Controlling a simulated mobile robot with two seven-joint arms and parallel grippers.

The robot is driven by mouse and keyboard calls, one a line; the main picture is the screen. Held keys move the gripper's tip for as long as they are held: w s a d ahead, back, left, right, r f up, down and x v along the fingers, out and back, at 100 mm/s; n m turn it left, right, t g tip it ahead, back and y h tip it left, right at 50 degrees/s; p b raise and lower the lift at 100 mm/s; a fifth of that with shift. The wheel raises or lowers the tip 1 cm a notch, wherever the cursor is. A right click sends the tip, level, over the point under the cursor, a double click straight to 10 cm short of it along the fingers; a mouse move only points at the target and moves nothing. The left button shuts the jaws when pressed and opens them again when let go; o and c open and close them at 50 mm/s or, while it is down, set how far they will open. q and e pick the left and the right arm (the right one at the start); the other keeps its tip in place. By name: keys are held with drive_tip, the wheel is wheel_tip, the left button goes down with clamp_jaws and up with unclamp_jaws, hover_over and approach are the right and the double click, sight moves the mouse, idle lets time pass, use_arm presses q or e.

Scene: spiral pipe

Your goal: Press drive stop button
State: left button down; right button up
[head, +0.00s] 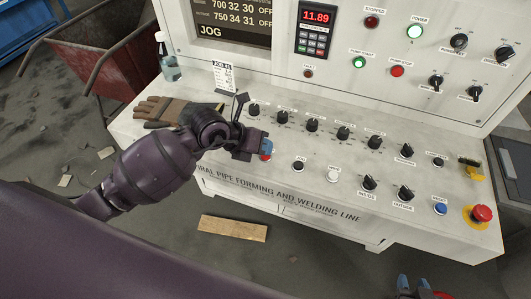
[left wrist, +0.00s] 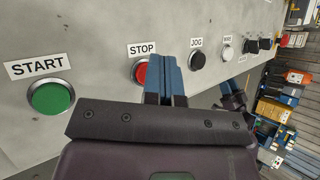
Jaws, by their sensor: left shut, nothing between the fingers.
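The red drive stop button (left wrist: 141,73), labelled STOP, sits on the sloped white console in the left wrist view. In the head view only a bit of its red (head: 266,156) shows beneath my left fingertips. My left gripper (head: 266,146) is shut and empty, its blue fingers together. In the left wrist view the gripper (left wrist: 172,76) is just right of the button and overlaps its right edge. I cannot tell whether it touches. My right gripper (head: 413,284) shows only its tips at the bottom edge, apart and empty, away from the console.
The green START button (left wrist: 51,97) is left of STOP; the black JOG button (left wrist: 197,60) is right of it. Several black knobs (head: 312,124) line the console. A red emergency stop (head: 482,213) is at far right.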

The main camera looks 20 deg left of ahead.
use_arm(q)
drive_tip(key=shift+r+p, duration=0.8)
